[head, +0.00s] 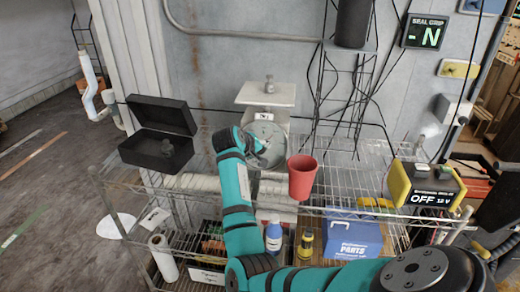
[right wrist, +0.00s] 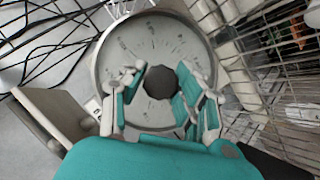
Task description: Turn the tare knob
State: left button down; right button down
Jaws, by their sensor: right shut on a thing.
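A pale scale with a flat top plate (head: 265,94) stands on the wire shelf against the wall. Its round grey dial (head: 270,156) faces forward and shows large in the right wrist view (right wrist: 150,40). The tare knob (right wrist: 160,82) is a dark, many-sided knob at the dial's middle. My right gripper (head: 256,146) is in front of the dial and hides the knob in the head view. In the right wrist view its two fingers (right wrist: 160,92) are on either side of the knob, shut on it. My left gripper is not in view.
A red cup (head: 302,177) stands just right of the dial, close to my right arm. An open black case (head: 158,148) is on the left. A yellow-black unit reading "OFF 12 V" (head: 431,187) is on the right. Dark wires hang behind the shelf.

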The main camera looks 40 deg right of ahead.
jog(key=shift+f, duration=0.15)
jog(key=c, duration=0.9)
grip_release()
jog(key=shift+c, duration=0.2)
jog(key=v, duration=1.2)
jog(key=shift+a, duration=0.1)
